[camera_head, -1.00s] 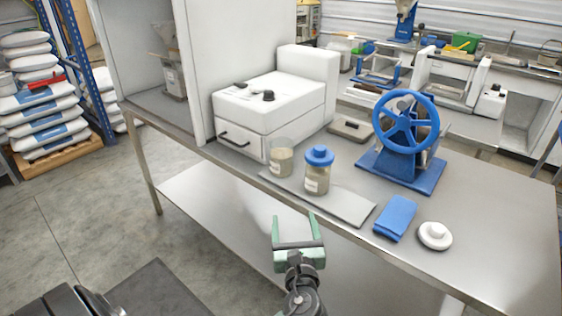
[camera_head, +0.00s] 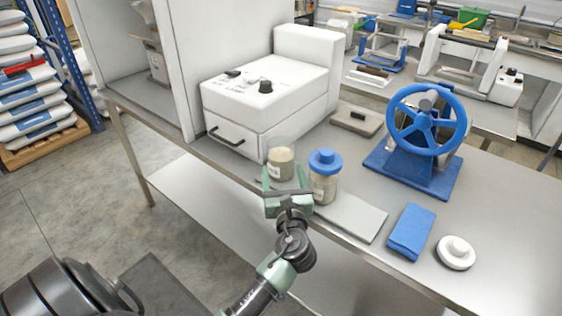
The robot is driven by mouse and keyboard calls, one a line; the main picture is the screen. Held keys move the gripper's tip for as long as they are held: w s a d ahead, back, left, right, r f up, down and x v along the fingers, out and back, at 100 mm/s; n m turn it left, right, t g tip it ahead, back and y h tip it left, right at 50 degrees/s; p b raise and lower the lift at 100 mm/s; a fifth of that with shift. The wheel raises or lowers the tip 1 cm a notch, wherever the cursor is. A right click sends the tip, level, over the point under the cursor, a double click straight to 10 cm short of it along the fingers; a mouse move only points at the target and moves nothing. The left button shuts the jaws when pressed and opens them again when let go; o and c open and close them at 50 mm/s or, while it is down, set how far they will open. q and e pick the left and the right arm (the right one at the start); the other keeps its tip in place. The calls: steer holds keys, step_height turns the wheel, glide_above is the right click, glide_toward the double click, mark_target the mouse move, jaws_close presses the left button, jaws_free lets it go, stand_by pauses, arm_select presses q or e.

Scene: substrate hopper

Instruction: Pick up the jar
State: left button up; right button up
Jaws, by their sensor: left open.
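Two jars stand upright on a flat grey mat (camera_head: 352,217) on the steel table. The open-topped jar (camera_head: 282,161) is clear glass, part filled with beige material and labelled. The other jar (camera_head: 323,184) has a blue lid and stands just to its right. My left gripper (camera_head: 287,180) is open at the table's front edge, its fingers pointing at the jars. In the picture its fingers overlap the lower part of the open-topped jar; I cannot tell whether they touch it. Its right finger is close beside the blue-lidded jar. My right gripper is not visible.
A white box machine (camera_head: 265,105) with a drawer stands behind the jars. A blue handwheel device (camera_head: 425,125), a folded blue cloth (camera_head: 411,231) and a round white lid (camera_head: 456,252) are to the right. The table's front right area is mostly bare.

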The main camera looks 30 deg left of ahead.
mark_target(282, 169)
arm_select(q)
steer(key=shift+w+a, duration=0.2)
steer(key=shift+w, duration=0.05)
steer(key=x, duration=0.4)
steer(key=shift+w+a+p, duration=0.1)
steer(key=shift+w+p, duration=0.05)
steer(key=shift+p, duration=0.15)
steer(key=shift+w+a, duration=0.15)
steer(key=shift+w, duration=0.1)
steer(key=shift+c, duration=1.2)
steer(key=c, duration=1.1)
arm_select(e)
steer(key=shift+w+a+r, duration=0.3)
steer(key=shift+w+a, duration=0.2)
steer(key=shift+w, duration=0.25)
arm_select(q)
steer(key=shift+s+r, duration=0.1)
